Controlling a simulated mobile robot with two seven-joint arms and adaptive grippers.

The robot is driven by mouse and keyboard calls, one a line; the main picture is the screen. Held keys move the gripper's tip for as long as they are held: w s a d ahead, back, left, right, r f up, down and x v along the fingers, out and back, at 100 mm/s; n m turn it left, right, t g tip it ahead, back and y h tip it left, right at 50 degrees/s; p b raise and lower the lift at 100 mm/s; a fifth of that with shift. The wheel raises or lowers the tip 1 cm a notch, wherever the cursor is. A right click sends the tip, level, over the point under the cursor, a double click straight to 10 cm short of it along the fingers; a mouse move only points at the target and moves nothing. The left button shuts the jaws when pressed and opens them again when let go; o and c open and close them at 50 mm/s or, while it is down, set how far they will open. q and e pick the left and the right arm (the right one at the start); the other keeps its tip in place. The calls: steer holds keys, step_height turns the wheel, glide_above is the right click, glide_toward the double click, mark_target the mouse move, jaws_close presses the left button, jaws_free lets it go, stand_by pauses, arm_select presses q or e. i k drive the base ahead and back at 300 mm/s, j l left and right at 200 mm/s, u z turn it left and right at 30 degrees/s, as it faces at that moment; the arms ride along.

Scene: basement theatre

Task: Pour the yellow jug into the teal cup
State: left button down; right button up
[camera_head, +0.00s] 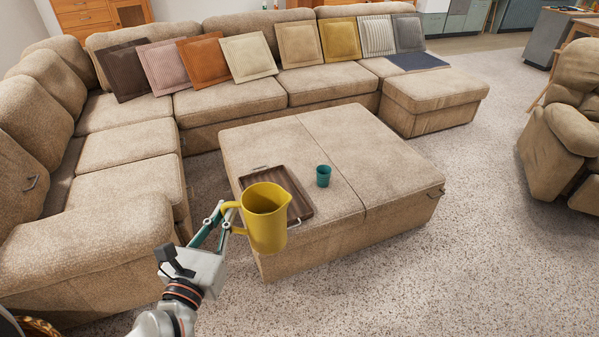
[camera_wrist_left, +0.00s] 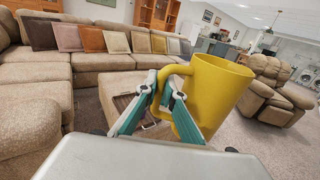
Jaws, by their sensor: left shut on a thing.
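The yellow jug (camera_head: 266,218) is held up in front of the ottoman (camera_head: 375,165), close to upright, with its handle on the left. My left gripper (camera_head: 226,212) is shut on the jug's handle. The jug also shows large in the left wrist view (camera_wrist_left: 212,92), with the gripper fingers (camera_wrist_left: 168,90) at its handle. The teal cup (camera_head: 323,176) stands upright on the ottoman, to the right of the jug and apart from it. The inside of the cup is too small to read. My right gripper is not in view.
A brown tray (camera_head: 300,203) with metal handles lies on the ottoman, partly hidden behind the jug. A beige sectional sofa (camera_head: 230,100) with several cushions runs along the left and back. A recliner (camera_head: 565,140) stands at the right. The carpet (camera_head: 430,270) in front is clear.

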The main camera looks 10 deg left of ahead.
mark_target(323, 171)
steer(key=i+l+u, duration=0.3)
steer(key=i+l, duration=0.25)
steer(key=i, duration=0.15)
steer(key=i+l+u, duration=0.35)
steer(key=i+l, duration=0.25)
steer(key=l, duration=0.15)
steer(key=i+l+u, duration=0.15)
steer(key=l, duration=0.25)
steer(key=i+l+u, duration=0.15)
steer(key=i+l, duration=0.2)
steer(key=i+l+u, duration=0.15)
steer(key=l, duration=0.4)
steer(key=i, duration=0.1)
